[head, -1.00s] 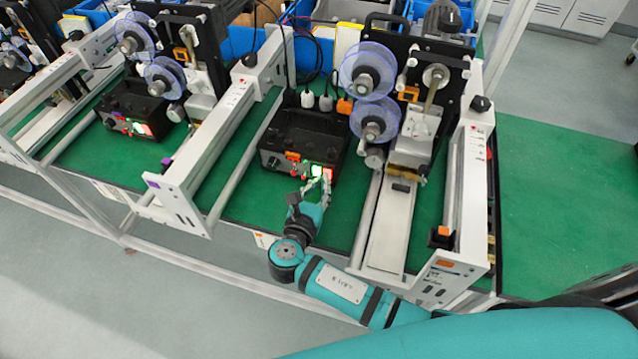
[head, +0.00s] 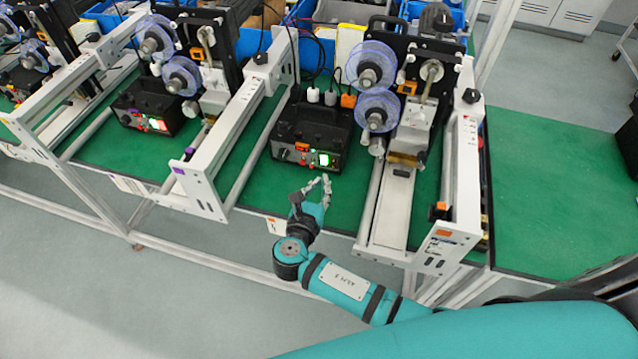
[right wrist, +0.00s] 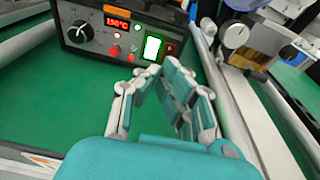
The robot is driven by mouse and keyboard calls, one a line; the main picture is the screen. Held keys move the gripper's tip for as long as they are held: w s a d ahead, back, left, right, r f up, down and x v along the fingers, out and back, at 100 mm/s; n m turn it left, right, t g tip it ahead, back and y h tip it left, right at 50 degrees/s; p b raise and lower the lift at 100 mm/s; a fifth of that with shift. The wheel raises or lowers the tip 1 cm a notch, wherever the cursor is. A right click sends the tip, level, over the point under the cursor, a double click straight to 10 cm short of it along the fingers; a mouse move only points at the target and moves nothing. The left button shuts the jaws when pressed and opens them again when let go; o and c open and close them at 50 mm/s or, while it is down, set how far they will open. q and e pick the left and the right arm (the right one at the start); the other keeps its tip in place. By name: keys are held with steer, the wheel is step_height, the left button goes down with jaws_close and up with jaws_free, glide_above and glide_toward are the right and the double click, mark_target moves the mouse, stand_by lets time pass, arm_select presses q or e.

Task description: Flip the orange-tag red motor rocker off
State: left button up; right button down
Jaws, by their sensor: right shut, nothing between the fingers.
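My left gripper is out of view.
A white rail frame (head: 225,140) stands left of the box. Clear reels (head: 378,85) and a silver track (head: 395,205) stand to its right. A similar box (head: 148,108) is at the left station. Green bench top is free in front of the box.

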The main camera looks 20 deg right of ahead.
steer(key=shift+s+a+r, duration=0.15)
steer(key=shift+s+a, duration=0.05)
steer(key=shift+s, duration=0.2)
steer(key=shift+s+a+r, duration=0.15)
steer(key=shift+s, duration=0.15)
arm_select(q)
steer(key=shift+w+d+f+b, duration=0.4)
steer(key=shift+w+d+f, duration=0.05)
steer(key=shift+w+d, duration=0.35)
arm_select(e)
steer(key=shift+s+a+r, duration=0.45)
steer(key=shift+s+a, duration=0.05)
steer(key=shift+s, duration=0.2)
steer(key=shift+s+a+r, duration=0.45)
steer(key=shift+s+r, duration=0.05)
steer(key=shift+s, duration=0.25)
steer(key=shift+s+a+r, duration=0.45)
steer(key=shift+s+a, duration=0.05)
steer(key=shift+s, duration=0.2)
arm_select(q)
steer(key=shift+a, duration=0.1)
